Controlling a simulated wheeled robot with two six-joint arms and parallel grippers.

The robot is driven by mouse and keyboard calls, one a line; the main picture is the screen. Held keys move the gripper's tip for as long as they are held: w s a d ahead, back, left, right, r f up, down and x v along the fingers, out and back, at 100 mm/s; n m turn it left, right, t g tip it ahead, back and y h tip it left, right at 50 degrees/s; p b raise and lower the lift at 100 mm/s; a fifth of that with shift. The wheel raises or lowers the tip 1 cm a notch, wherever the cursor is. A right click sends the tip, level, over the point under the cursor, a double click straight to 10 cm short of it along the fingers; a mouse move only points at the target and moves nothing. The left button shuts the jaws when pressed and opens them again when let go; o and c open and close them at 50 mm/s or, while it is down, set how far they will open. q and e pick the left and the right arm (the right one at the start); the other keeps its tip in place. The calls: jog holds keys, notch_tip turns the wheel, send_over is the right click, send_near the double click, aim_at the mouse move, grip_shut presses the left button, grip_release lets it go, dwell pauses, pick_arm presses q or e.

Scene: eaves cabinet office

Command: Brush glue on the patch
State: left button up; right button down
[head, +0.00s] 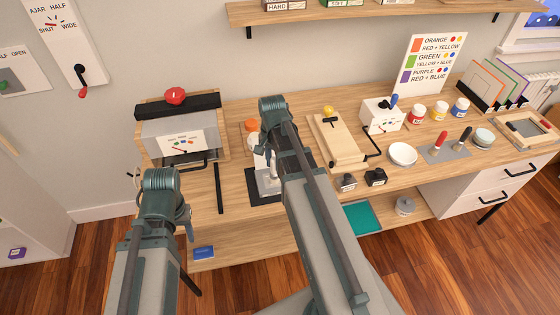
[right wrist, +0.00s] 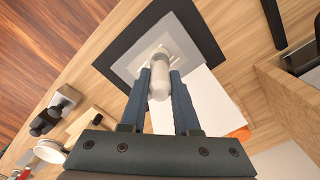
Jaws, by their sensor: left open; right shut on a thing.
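My right gripper (right wrist: 160,84) is shut on a pale, round-ended cylinder (right wrist: 161,70), possibly the glue applicator. The cylinder is over a grey square (right wrist: 126,69), which looks like the patch, on a dark mat (right wrist: 110,48). Whether its lower end touches the square is hidden. In the head view the grey square (head: 269,184) and dark mat (head: 262,200) show below my right gripper (head: 271,167), partly behind my arm. An orange-topped thing (head: 250,125) stands behind, partly hidden. My left gripper (head: 188,229) is open and empty near the table's front edge.
A grey box with a dial (head: 180,142) stands left of the mat, with a black bar (head: 219,188) between.

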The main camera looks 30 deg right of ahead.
jog(key=shift+a, duration=0.25)
jog(key=w+a, duration=0.2)
jog(key=a, duration=0.1)
dwell(0.8)
jog(key=shift+d, duration=0.15)
jog(key=shift+s+d, duration=0.2)
jog(key=shift+d, duration=0.6)
jog(key=shift+s+d, duration=0.2)
jog(key=shift+d, duration=0.6)
jog(key=d, duration=0.3)
jog(key=shift+s+d, duration=0.25)
jog(key=shift+s, duration=0.15)
